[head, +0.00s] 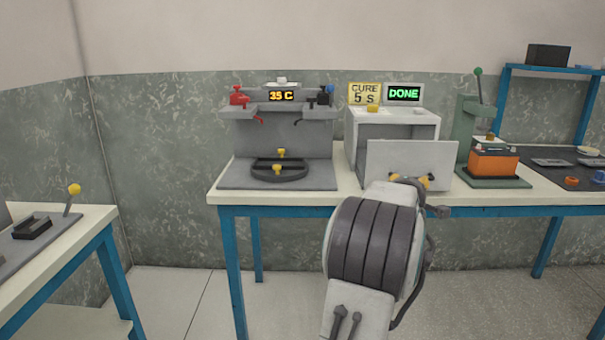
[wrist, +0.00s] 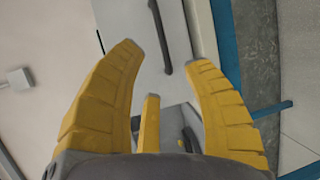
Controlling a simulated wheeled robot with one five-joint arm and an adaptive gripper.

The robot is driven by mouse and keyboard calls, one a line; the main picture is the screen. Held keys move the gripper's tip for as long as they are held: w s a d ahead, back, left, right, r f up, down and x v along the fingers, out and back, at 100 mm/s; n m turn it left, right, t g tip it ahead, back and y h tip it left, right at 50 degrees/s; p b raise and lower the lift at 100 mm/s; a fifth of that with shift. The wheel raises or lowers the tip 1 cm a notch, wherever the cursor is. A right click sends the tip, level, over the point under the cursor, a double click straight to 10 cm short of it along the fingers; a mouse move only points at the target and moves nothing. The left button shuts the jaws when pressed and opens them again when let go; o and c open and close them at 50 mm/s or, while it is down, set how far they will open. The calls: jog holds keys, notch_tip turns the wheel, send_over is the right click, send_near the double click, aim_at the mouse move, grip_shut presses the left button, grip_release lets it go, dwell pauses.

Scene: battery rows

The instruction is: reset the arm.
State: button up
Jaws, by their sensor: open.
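My arm reaches from the bottom of the head view toward the front of a grey box-shaped oven (head: 398,125). My gripper (head: 408,180) is mostly hidden behind my own arm there, with only bits of yellow showing in front of the oven's pale door panel (head: 425,160). In the wrist view my gripper (wrist: 165,60) has its yellow fingers spread wide, with nothing between them. A pale panel with a dark bar handle (wrist: 160,35) lies beyond the fingertips. I cannot tell whether any finger touches it.
The white bench (head: 345,187) has blue legs. A grey station (head: 280,140) reading 35 C stands left of the oven. A sign reads CURE 5 S and a display (head: 403,93) reads DONE. A green press with an orange block (head: 494,163) stands right. Another bench (head: 75,245) is at left.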

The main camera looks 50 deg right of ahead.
jog(key=w+a+r+t+y+p, duration=0.2)
jog(key=w+a+r+p, duration=0.15)
jog(key=w+a, duration=0.35)
jog(key=w+a+r+t+y+p, duration=0.1)
jog(key=w+a+r+y+p, duration=0.15)
jog(key=w+a+p, duration=0.4)
jog(key=w+a+r+m+t+y+p, duration=0.1)
jog(key=w+a+r+y+p, duration=0.15)
jog(key=a, duration=0.55)
jog(key=w+a+r+y+p, duration=0.1)
jog(key=w+a+p, duration=0.15)
jog(key=a, duration=0.65)
jog(key=a+r+y+p, duration=0.2)
jog(key=a+y+p, duration=0.15)
jog(key=a, duration=0.65)
jog(key=s+a+r+m+g+y+p, duration=0.1)
jog(key=s+a+p, duration=0.4)
jog(key=a, duration=0.5)
jog(key=s+a+r+m+g+y+p, duration=0.1)
jog(key=s+a+r+g+y+p, duration=0.1)
jog(key=s+a+p, duration=0.3)
jog(key=s+a+g+y, duration=0.1)
jog(key=s+a, duration=0.3)
jog(key=s, duration=0.1)
jog(key=shift+s+a+m+p, duration=0.25)
jog(key=shift+a+m+p, duration=0.1)
jog(key=shift+m+p, duration=0.05)
